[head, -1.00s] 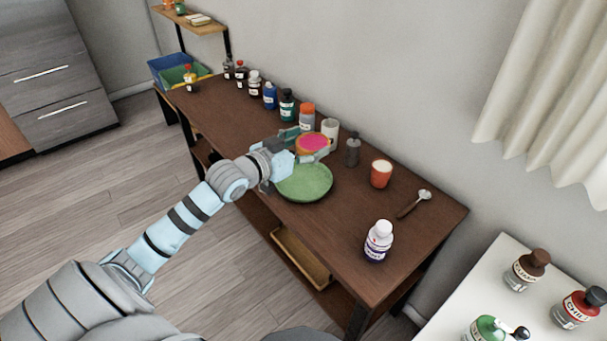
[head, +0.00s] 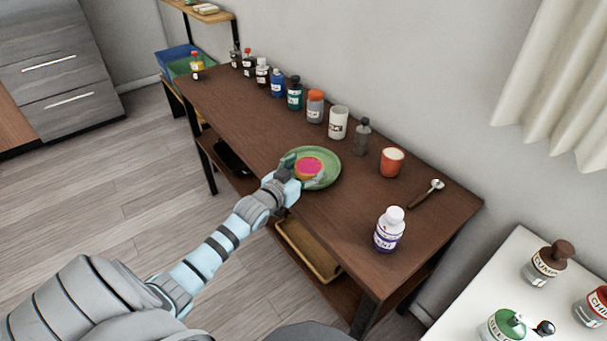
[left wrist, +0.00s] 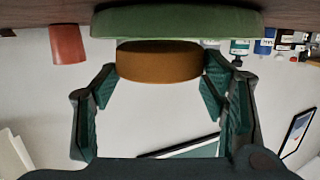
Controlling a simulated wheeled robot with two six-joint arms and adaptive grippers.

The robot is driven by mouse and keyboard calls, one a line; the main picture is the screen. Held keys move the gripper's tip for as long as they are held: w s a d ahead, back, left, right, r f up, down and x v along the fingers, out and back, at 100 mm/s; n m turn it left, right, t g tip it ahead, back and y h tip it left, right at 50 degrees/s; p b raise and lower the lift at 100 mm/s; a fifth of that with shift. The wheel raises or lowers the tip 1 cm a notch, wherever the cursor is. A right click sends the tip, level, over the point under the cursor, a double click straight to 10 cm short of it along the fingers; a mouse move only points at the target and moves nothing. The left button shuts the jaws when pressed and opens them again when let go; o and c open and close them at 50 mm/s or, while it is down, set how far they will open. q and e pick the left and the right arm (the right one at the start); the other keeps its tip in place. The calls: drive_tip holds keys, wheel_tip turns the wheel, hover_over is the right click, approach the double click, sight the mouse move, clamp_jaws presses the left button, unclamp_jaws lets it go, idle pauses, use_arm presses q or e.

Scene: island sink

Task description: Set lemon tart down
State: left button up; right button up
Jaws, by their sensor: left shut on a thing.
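The lemon tart (head: 309,168) is a round brown pastry with a pink top in the head view. My left gripper (head: 306,171) is shut on its sides and holds it over the green plate (head: 330,176) on the brown table. In the left wrist view, which looks upside down, the tart (left wrist: 158,64) sits between the two fingertips (left wrist: 160,84), right against the plate (left wrist: 180,22). I cannot tell whether it rests fully on the plate. My right gripper is not in view.
A row of several bottles and jars stands along the wall side, with a grey bottle (head: 361,136) and white jar (head: 338,122) nearest the plate. To the right are an orange cup (head: 391,161), a spoon (head: 426,193) and a white bottle (head: 389,229).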

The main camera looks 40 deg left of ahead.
use_arm(q)
drive_tip(key=shift+f, duration=0.1)
drive_tip(key=shift+f, duration=0.25)
drive_tip(key=o, duration=1.2)
